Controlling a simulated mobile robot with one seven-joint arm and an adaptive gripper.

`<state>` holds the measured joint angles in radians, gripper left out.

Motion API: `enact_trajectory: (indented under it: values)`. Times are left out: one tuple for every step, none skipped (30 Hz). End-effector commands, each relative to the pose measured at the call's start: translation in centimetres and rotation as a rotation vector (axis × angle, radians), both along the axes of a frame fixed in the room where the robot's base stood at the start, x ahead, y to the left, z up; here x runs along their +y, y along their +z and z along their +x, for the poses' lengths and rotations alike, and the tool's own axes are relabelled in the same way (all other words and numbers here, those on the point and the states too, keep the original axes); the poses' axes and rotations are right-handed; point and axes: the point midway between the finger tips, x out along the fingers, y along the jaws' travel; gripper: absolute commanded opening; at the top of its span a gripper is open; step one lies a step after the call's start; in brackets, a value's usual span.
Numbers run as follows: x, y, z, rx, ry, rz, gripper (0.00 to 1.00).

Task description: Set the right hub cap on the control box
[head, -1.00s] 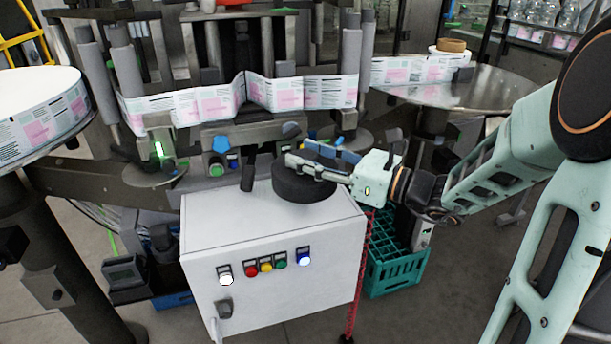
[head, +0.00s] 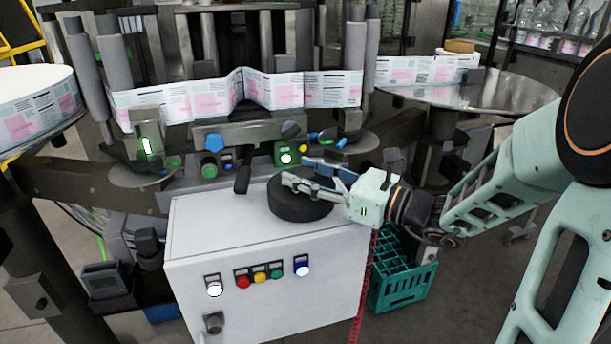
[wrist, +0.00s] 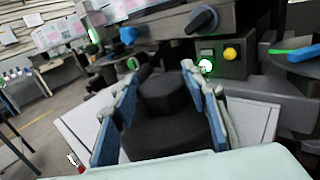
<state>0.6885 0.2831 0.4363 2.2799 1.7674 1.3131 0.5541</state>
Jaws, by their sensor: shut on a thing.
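The right hub cap is a thick black disc (head: 300,205) with a raised hexagonal knob, which shows in the wrist view (wrist: 162,95). My gripper (head: 297,172) is shut on the hub cap, with blue-padded fingers on both sides of the knob in the wrist view (wrist: 163,82). The hub cap is level, at the back right of the white control box's top (head: 215,225). I cannot tell whether its underside touches the box. Its far lower edge is hidden.
The labelling machine with its printed label web (head: 205,102) stands close behind the box. A green-lit button unit (head: 287,156) and blue knob (head: 215,142) sit just beyond the hub cap. A green crate (head: 402,285) stands right of the box. The box top's left is clear.

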Motion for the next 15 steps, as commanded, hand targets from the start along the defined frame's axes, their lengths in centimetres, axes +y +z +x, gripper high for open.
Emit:
enact_trajectory:
  values:
    - [0.00,0.06,0.01,-0.002,0.000,0.001,0.08]
    - [0.01,-0.02,0.02,-0.002,0.000,0.001,0.08]
    - [0.02,-0.17,0.01,-0.001,0.001,0.002,0.08]
    - [0.02,-0.28,0.01,-0.001,0.001,0.002,0.08]
    - [0.02,-0.36,0.00,0.000,0.001,0.000,0.42]
    - [0.01,-0.29,0.01,0.000,0.000,0.000,0.47]
    - [0.01,-0.28,0.01,0.000,0.000,0.000,0.50]
    - [0.00,-0.28,0.00,0.000,0.000,0.000,0.53]
    - [0.00,-0.28,0.00,0.000,0.000,0.000,0.58]
    - [0.00,-0.28,0.00,0.000,0.000,0.000,0.59]
    - [0.00,-0.28,0.00,0.000,0.000,0.000,0.59]
    - [0.00,-0.28,0.00,0.000,0.000,0.000,0.59]
    - [0.00,-0.28,0.01,0.000,0.000,0.000,0.59]
    - [0.00,-0.28,0.01,0.000,0.000,0.000,0.59]
    - [0.00,-0.28,0.01,0.000,0.000,0.000,0.59]
